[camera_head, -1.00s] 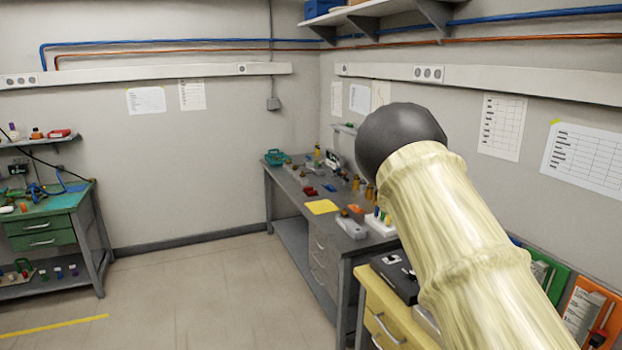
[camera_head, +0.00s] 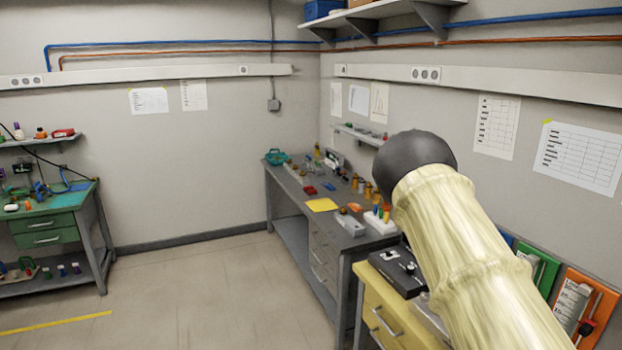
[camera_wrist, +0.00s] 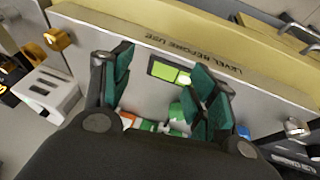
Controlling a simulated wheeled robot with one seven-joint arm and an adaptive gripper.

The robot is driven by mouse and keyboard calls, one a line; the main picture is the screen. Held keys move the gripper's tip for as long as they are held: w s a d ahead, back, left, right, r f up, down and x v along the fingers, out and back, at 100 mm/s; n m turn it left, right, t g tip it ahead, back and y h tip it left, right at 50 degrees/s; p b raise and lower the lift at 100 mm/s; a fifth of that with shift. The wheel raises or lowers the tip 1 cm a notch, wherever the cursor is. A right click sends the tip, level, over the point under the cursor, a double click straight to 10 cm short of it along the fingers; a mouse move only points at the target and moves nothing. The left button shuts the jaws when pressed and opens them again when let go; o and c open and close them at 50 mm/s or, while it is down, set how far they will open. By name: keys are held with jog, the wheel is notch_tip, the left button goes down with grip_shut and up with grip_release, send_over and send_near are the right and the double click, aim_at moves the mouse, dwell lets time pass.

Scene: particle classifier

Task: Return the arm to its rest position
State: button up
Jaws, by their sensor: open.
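My gripper (camera_wrist: 160,90) shows in the wrist view with its dark green finger pads spread apart. It is open, and nothing sits between the pads. Behind it is a grey panel (camera_wrist: 130,45) marked "LEVEL BEFORE USE" with a lit green display (camera_wrist: 170,73). In the head view my arm rises from the lower right in a pale, wrinkled sleeve with a dark rounded joint at its upper end. The gripper is out of sight in the head view.
A grey workbench (camera_head: 298,236) holding small bottles and a yellow sheet (camera_head: 321,205) stands in the middle. A yellow drawer unit (camera_head: 376,312) with a black device (camera_head: 398,271) is beside my arm. A green bench (camera_head: 50,207) stands left. The floor (camera_head: 190,290) between is clear.

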jog(key=s+a+f+n+y, duration=0.1)
jog(key=s+a+f+n, duration=0.35)
jog(key=s+f, duration=0.6)
jog(key=s+a+f+n, duration=0.3)
jog(key=s+a+f, duration=0.3)
jog(key=s, duration=0.7)
jog(key=s+a+n+y, duration=0.2)
jog(key=s+a+n, duration=0.1)
jog(key=s+a, duration=0.55)
jog(key=s+a+n+y, duration=0.25)
jog(key=s+a, duration=0.25)
jog(key=s, duration=0.6)
notch_tip(320, 180, down, 11)
jog(key=b, duration=1)
jog(key=shift+w+d+h, duration=0.45)
